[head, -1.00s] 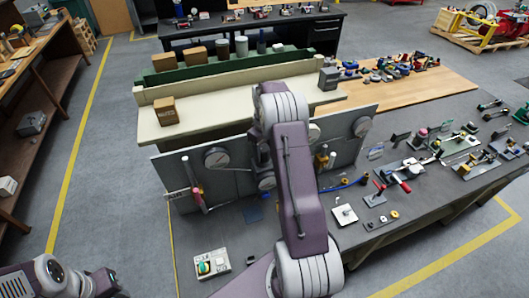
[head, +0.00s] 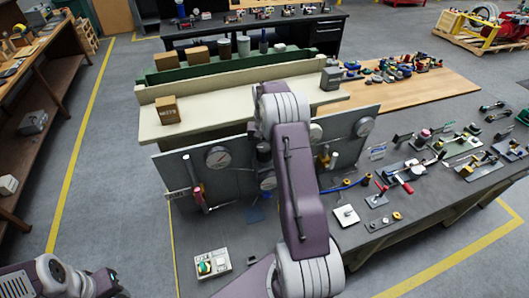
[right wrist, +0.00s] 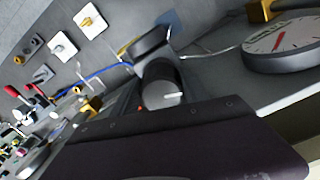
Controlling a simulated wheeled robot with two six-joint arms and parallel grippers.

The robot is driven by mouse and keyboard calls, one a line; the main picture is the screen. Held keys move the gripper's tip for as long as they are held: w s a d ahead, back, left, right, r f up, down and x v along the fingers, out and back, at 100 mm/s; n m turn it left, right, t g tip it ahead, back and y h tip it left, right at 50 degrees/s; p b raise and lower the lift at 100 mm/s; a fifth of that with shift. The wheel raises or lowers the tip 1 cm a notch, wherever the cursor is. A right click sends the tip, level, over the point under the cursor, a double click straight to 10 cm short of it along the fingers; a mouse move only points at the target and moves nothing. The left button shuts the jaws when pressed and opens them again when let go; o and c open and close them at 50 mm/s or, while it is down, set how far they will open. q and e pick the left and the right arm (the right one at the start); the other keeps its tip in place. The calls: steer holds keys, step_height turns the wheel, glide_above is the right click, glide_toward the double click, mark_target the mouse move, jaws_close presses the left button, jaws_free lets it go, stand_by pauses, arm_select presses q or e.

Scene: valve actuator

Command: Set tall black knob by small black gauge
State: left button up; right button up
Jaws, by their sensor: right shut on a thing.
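The tall black knob (right wrist: 162,88), a dark cylinder with a white mark on its end, shows in the middle of the right wrist view. My right gripper (right wrist: 160,104) is shut on it; the fingertips are mostly hidden. In the head view the knob (head: 263,152) is a dark shape beside my right arm, in front of the grey panel. The small black gauge (head: 268,183) is on that panel just below it, partly covered by my arm. A dark round rim (right wrist: 150,43) close behind the knob in the wrist view may be this gauge. My left gripper is out of view.
A larger gauge (head: 217,157) is on the panel to the left; a red-needled dial (right wrist: 285,43) shows in the wrist view. Several valves and tools crowd the bench (head: 300,258) to the right.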

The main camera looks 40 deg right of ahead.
mark_target(264, 147)
steer(key=shift+w+d+r+m, duration=0.15)
steer(key=shift+w+r+m, duration=0.15)
steer(key=shift+m, duration=0.1)
steer(key=o, duration=1.2)
steer(key=shift+o, duration=0.8)
steer(key=shift+f, duration=0.2)
steer(key=shift+r+b, duration=0.2)
steer(key=shift+b, duration=0.15)
step_height(264, 147, up, 9)
steer(key=shift+f+b, duration=0.15)
steer(key=shift+b, duration=1.05)
